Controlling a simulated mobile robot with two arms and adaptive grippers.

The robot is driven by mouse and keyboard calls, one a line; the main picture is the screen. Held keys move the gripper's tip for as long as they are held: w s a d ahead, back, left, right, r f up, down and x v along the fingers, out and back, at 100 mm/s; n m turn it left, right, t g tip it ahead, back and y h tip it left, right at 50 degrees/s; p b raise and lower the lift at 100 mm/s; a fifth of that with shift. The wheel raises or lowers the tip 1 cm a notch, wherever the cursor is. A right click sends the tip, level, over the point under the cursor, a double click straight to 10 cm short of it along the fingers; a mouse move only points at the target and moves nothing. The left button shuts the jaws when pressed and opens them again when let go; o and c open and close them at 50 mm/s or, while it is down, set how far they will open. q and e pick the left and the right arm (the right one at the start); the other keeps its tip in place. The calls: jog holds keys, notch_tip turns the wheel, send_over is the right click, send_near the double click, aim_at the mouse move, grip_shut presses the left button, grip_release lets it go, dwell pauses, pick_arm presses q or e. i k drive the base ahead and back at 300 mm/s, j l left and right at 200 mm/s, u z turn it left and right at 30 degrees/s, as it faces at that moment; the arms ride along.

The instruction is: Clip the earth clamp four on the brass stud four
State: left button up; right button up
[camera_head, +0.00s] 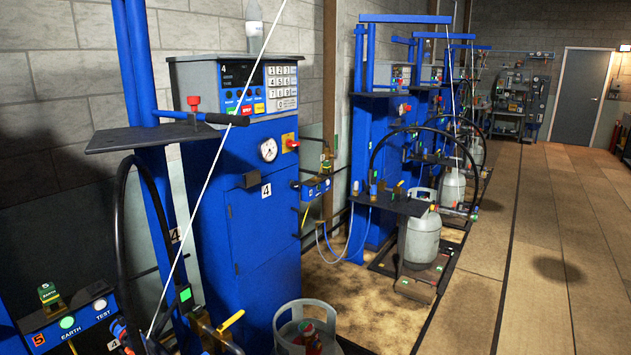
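A small green and yellow clamp (326,163) sits on top of a blue panel (318,188) to the right of the blue cabinet marked 4 (262,215). The clamp is small in view, and I cannot tell what it grips. I cannot clearly make out a brass stud for station four. A similar green clamp (48,293) rests on the panel marked 5 (85,325) at the lower left, which reads EARTH and TEST. Neither of my grippers is in view.
A grey gas cylinder (305,326) stands at the bottom, cut by the frame edge. Another cylinder (423,240) stands on a scale farther right. Black hoses and a thin slanted pole (205,185) cross the near station. The brown floor (560,220) at right is clear.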

aim_at(326, 170)
jog(key=z, duration=1.1)
jog(key=i, duration=5.4)
jog(key=i+u, duration=0.1)
jog(key=u, duration=4.55)
